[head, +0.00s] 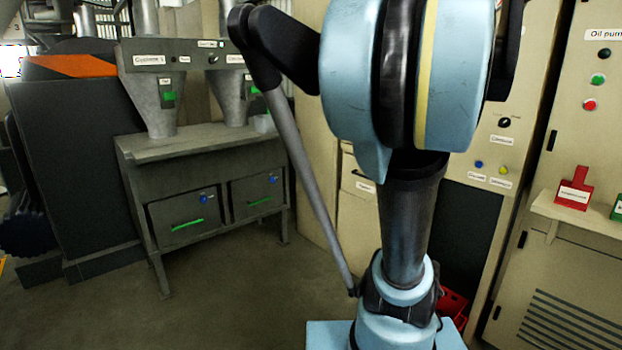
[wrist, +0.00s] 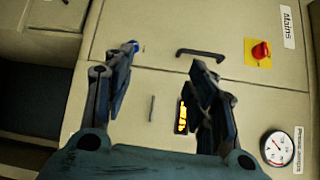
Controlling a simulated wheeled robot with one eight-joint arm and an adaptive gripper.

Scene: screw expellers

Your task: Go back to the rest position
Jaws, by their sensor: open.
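My gripper (wrist: 165,60) shows in the wrist view with its two dark fingers spread apart and nothing between them. It faces a beige cabinet (wrist: 140,28) with a black handle (wrist: 200,53) beyond the fingertips. In the head view my blue and black arm rises through the middle of the picture. My gripper cannot be made out in the head view.
In the wrist view, a red switch (wrist: 261,50) on a yellow plate and a dial gauge (wrist: 277,148) are at right. In the head view, a grey drawer bench (head: 215,150) stands left, and an oil pump cabinet (head: 570,270) right. Floor is clear at front left.

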